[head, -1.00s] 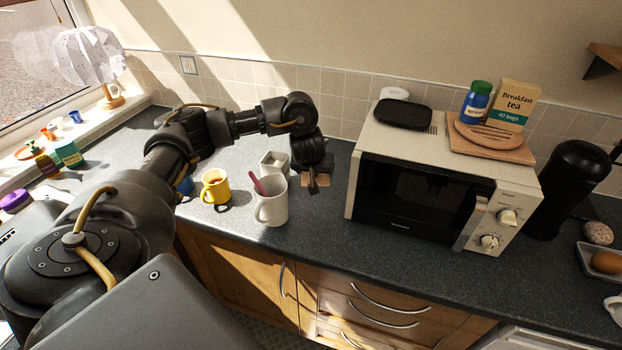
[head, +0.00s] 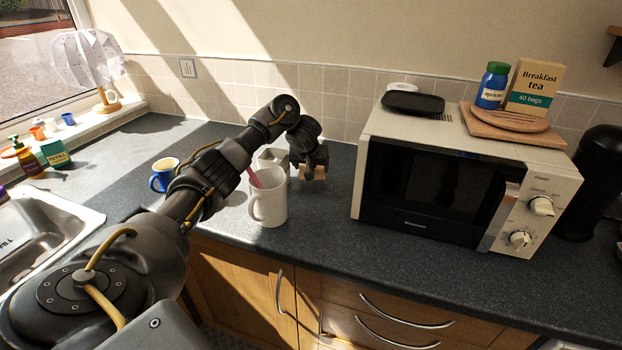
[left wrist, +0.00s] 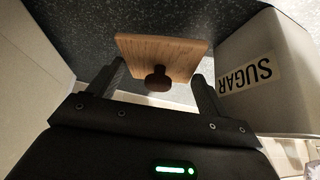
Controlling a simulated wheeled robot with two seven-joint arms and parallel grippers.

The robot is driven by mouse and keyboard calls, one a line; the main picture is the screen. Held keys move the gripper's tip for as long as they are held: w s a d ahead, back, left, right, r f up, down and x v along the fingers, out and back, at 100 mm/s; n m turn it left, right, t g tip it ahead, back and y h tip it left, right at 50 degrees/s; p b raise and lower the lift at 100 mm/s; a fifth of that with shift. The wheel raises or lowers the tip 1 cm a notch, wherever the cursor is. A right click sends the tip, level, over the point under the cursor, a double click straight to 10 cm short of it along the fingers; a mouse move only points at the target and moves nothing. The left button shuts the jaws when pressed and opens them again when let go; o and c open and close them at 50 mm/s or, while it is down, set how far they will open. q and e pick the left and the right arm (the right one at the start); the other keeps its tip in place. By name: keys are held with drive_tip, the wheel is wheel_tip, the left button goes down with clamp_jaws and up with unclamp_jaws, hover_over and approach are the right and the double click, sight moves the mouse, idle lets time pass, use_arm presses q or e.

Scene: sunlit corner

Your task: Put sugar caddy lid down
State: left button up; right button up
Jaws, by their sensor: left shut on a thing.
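The sugar caddy lid is a square wooden plate with a dark round knob. In the left wrist view the lid (left wrist: 143,48) lies between my two fingers. My left gripper (head: 311,166) is shut on the lid, which also shows below the gripper in the head view (head: 313,173), between the white mug and the microwave. I cannot tell whether the lid touches the counter. The pale sugar caddy (head: 270,156) stands just left of the gripper, partly hidden by the mug and arm. Its SUGAR label faces the lid in the left wrist view (left wrist: 285,60).
The white mug (head: 271,207) with a pink-handled utensil stands in front of the caddy. The microwave (head: 365,150) is close on the right. A blue mug (head: 159,184) stands left of my arm. The grey counter (head: 325,225) is clear in front of the gripper.

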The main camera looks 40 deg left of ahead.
use_arm(q)
drive_tip(key=f, duration=0.3)
drive_tip(key=shift+w+a+f, duration=0.15)
drive_tip(key=shift+w+f, duration=0.05)
drive_tip(key=shift+f, duration=0.1)
drive_tip(key=shift+s, duration=0.1)
drive_tip(key=o, duration=0.7)
drive_tip(key=shift+f, duration=0.1)
